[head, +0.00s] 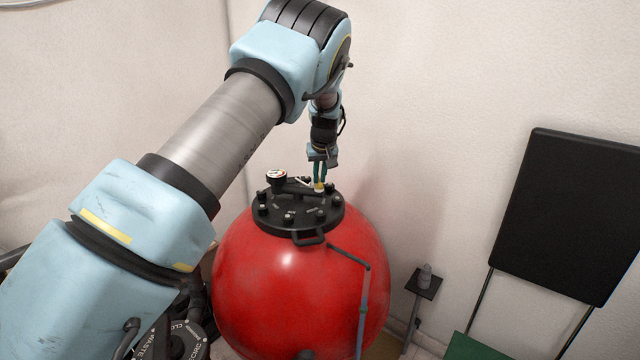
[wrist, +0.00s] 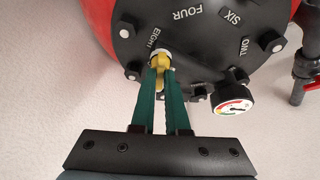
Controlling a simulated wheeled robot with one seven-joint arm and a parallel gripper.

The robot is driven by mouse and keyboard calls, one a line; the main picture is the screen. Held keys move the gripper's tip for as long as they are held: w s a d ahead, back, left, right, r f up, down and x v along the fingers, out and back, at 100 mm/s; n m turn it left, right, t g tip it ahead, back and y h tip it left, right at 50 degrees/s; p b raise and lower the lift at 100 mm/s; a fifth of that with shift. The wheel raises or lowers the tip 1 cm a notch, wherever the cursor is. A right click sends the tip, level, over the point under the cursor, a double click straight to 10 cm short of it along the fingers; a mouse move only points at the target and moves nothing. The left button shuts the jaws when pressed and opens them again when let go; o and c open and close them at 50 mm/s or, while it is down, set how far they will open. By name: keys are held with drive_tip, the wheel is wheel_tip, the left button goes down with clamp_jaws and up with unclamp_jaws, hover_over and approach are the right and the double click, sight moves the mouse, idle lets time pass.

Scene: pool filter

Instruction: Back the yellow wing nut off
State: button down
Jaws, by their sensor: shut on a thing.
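The yellow wing nut (wrist: 160,61) sits at the lid's edge by the word EIGHT in the wrist view, on a pale round piece. My gripper (wrist: 160,68) has green fingers, and their tips are closed on the wing nut from both sides. In the head view my gripper (head: 319,184) points down at the back right of the black lid (head: 290,222), and a little yellow (head: 319,187) shows at its tips. The black lid tops a red filter tank (head: 290,285). The fingers partly hide the wing nut.
A pressure gauge (wrist: 233,99) stands on the lid close to the fingers. Several dark nuts ring the lid. A lid handle (head: 310,238) faces front. A wall rises close behind the tank. A black chair (head: 555,215) and a small stand (head: 424,283) are at right.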

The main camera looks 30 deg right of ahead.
drive_tip(key=m+h+b, duration=0.1)
drive_tip(key=m, duration=0.1)
drive_tip(key=m+g+b, duration=0.1)
drive_tip(key=m+b, duration=0.1)
drive_tip(key=m, duration=0.1)
drive_tip(key=shift+w+a+h, duration=0.15)
drive_tip(key=shift+a+h, duration=0.05)
drive_tip(key=shift+h, duration=0.2)
drive_tip(key=shift+m+g+h+b, duration=0.3)
drive_tip(key=shift+m+b, duration=0.05)
drive_tip(key=shift+m, duration=0.85)
drive_tip(key=c, duration=0.9)
unclamp_jaws()
drive_tip(key=b+v, duration=0.2)
drive_tip(key=v, duration=0.9)
